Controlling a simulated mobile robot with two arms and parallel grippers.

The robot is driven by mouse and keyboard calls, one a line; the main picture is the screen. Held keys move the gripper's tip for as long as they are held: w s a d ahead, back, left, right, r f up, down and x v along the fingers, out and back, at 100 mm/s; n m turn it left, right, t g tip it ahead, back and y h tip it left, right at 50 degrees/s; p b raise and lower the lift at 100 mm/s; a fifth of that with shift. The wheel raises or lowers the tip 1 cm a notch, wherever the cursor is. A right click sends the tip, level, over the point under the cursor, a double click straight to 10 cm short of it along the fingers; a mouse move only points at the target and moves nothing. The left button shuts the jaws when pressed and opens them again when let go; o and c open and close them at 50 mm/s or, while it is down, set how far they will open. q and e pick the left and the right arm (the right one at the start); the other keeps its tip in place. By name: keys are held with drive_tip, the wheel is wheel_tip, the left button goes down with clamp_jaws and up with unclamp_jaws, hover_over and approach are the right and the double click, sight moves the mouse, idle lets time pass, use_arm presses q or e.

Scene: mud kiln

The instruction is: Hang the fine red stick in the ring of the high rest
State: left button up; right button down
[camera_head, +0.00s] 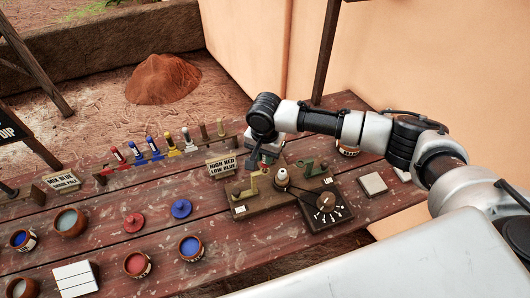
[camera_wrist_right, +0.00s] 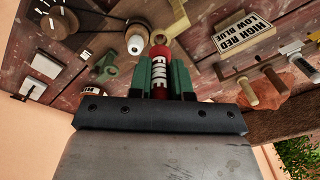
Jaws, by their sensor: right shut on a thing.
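My right gripper (camera_head: 256,162) is above the table's back part, close to the wooden stand. In the right wrist view its green jaws (camera_wrist_right: 160,82) are shut on the fine red stick (camera_wrist_right: 160,66), which bears a white "FINE" label. A yellow rest (camera_wrist_right: 181,22) with a small ring stands just beyond the stick's red end; I cannot tell whether they touch. This rest also shows in the head view (camera_head: 253,187), left on the stand. A green rest (camera_head: 309,168) stands on the stand's right. The stick is hidden in the head view. My left gripper is not in view.
A "HIGH RED LOW BLUE" sign (camera_head: 222,167) stands left of the gripper. A white-topped spindle (camera_head: 282,177) and a dial board (camera_head: 325,204) are near the rests. A rack of coloured sticks (camera_head: 155,150) lies to the left. Paint pots (camera_head: 137,264) stand at the front.

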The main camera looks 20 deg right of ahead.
drive_tip(key=shift+f, duration=0.15)
drive_tip(key=shift+f, duration=0.55)
drive_tip(key=shift+f+p, duration=0.45)
drive_tip(key=shift+f, duration=0.35)
idle(0.8)
drive_tip(key=shift+c, duration=2.4)
unclamp_jaws()
wheel_tip(320, 180, up, 3)
drive_tip(key=p, duration=0.3)
drive_tip(key=shift+r, duration=2.3)
